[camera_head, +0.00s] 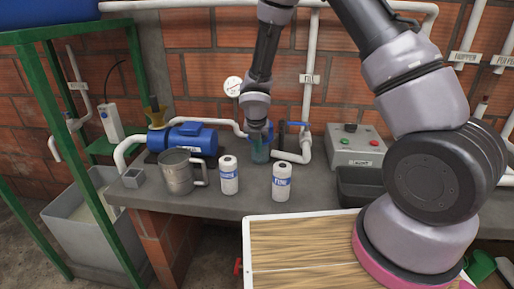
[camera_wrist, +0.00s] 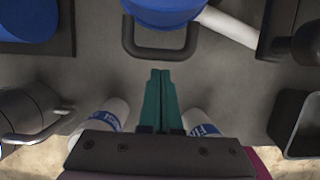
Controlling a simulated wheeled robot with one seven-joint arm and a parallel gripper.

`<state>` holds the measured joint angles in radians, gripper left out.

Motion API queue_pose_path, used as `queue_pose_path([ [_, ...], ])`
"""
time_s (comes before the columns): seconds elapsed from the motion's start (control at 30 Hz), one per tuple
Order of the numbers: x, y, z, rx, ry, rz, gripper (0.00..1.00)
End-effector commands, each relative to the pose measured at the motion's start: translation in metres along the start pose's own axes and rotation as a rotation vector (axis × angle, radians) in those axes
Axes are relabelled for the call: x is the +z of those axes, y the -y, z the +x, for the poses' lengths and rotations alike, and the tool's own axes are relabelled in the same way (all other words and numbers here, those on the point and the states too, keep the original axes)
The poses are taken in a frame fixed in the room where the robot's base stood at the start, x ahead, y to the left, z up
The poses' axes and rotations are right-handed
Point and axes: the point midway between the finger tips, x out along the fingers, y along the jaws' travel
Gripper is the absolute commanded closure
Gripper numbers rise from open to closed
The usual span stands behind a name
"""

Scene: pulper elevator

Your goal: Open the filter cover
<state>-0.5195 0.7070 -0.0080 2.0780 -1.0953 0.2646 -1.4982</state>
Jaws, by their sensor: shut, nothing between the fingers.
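My gripper (camera_wrist: 160,75) points down over the counter with its two teal fingers together and nothing between them. In the wrist view, a round blue part (camera_wrist: 165,10), which looks like the filter cover, is cut off by the top edge. A dark loop handle (camera_wrist: 160,52) sticks out from it toward my fingertips. A gap of bare counter shows between the fingertips and the handle. In the head view, my gripper (camera_head: 260,148) is between the blue pump and the upright pipe, and my wrist hides much of the filter.
Two white bottles (camera_head: 229,176) (camera_head: 282,183) stand nearer on the counter (camera_head: 207,206). A metal jug (camera_head: 177,173) and blue pump (camera_head: 190,139) are to the left. A grey control box (camera_head: 355,147) and dark tray (camera_head: 358,190) are to the right. White pipes (camera_head: 307,90) run behind.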

Motion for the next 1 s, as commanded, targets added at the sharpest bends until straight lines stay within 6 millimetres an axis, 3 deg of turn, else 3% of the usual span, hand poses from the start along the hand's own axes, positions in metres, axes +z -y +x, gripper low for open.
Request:
queue_pose_path([
  [0.3,0.018,-0.001,-0.015,0.001,-0.001,0.000,1.00],
  [1.0,0.019,-0.008,-0.022,0.000,-0.042,0.003,1.00],
])
